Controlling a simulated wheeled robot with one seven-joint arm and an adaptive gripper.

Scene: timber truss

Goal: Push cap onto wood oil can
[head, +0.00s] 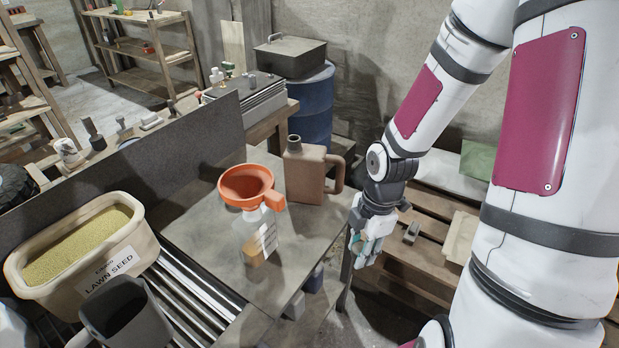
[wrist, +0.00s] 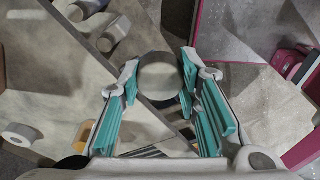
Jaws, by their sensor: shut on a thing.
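A brown can (head: 304,178) with a side handle and a dark, uncapped neck stands upright near the right end of the grey bench; it looks like the wood oil can. My gripper (head: 366,246) is to the right of the can and lower in the picture, beyond the bench edge and apart from the can. In the wrist view, a pale grey round piece (wrist: 160,76), seemingly the cap, sits between the teal-padded fingers of my gripper (wrist: 160,92). The fingers are shut on it. In the head view the cap is too small to make out.
A clear bottle (head: 256,238) with an orange funnel (head: 246,184) on top stands left of the can. A lawn seed tub (head: 95,262) and a dark jug (head: 122,312) are at the left. A wooden pallet (head: 425,250) lies low at the right.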

